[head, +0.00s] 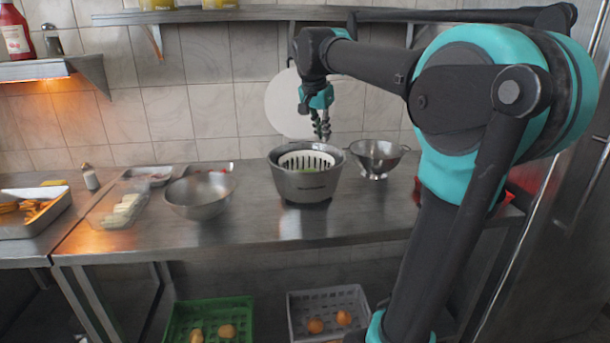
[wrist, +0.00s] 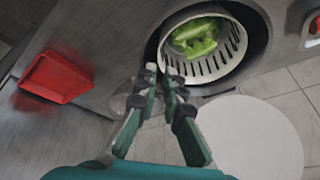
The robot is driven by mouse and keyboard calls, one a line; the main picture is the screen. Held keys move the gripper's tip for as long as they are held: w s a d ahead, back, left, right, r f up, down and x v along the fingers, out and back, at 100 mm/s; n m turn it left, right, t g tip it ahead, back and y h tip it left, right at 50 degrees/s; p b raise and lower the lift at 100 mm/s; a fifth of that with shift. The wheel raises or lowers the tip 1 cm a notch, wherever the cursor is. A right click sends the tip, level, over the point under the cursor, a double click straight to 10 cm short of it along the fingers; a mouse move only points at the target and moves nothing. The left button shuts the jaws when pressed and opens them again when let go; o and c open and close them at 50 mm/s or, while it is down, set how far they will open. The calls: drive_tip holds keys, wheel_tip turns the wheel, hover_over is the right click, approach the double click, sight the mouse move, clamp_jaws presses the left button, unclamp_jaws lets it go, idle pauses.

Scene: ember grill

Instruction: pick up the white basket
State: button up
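The white basket (head: 306,160) is slotted and sits inside a grey round pot (head: 305,185) on the metal counter. In the wrist view the white basket (wrist: 208,68) holds green leafy pieces, and the grey pot (wrist: 262,40) surrounds it. My gripper (head: 322,138) points down over the right, rear side of the basket in the head view. In the wrist view my gripper (wrist: 162,75) has its fingertips just outside the basket's rim. A narrow gap shows between the tips, with nothing held. Whether a fingertip touches the rim or pot is unclear.
A metal colander (head: 374,158) stands right of the pot, and a steel bowl (head: 198,196) stands left. A white disc (head: 285,105) leans on the tiled wall behind. A red tray (wrist: 55,78) shows in the wrist view. The counter front (head: 300,224) is clear.

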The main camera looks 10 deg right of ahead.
drive_tip(key=x, duration=1.7)
drive_tip(key=shift+w+a+f, duration=0.1)
drive_tip(key=shift+w+f, duration=0.05)
drive_tip(key=shift+w, duration=0.1)
clamp_jaws()
